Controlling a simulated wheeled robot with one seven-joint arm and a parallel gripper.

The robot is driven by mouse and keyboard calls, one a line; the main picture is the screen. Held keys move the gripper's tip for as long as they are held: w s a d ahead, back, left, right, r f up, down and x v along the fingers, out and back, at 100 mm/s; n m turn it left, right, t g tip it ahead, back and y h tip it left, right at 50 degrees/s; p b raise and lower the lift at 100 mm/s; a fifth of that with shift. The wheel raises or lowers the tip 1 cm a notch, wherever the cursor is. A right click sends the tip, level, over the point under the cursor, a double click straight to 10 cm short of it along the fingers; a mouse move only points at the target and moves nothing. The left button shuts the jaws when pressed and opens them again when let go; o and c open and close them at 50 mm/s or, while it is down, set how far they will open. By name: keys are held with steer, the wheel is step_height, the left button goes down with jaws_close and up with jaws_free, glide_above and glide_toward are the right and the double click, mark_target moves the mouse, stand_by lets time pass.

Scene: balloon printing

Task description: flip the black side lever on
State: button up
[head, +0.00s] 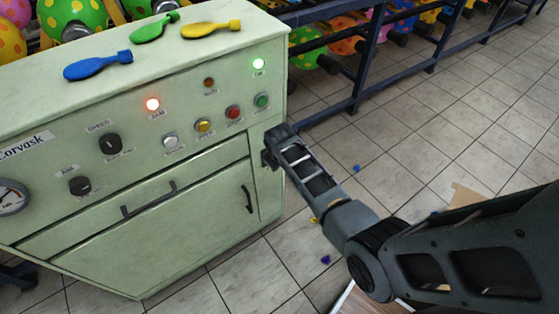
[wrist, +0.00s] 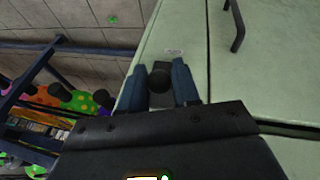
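The pale green machine (head: 215,175) stands at the left of the head view, its front panel and right side showing. My gripper (head: 272,147) is at the machine's right side, by the upper front corner. In the wrist view, the two blue fingers of my gripper (wrist: 160,88) stand close together on either side of the black side lever (wrist: 160,76). The lever's dark knob fills most of the narrow gap between them, so the gripper appears shut on it. In the head view the lever is mostly hidden behind the gripper.
A red lamp (head: 152,104) and a green-white lamp (head: 258,64) glow on the panel. Blue (head: 98,65), green (head: 155,27) and yellow (head: 211,28) flat balloons lie on top. A dark blue rack (head: 372,50) with balloons stands behind. The tiled floor at right is mostly clear.

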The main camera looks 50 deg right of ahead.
steer(key=shift+o, duration=1.3)
steer(key=shift+r, duration=0.1)
steer(key=v, duration=0.7)
steer(key=shift+r+p, duration=0.3)
steer(key=shift+p, duration=0.05)
steer(key=shift+s+a, duration=0.1)
steer(key=shift+a, duration=0.05)
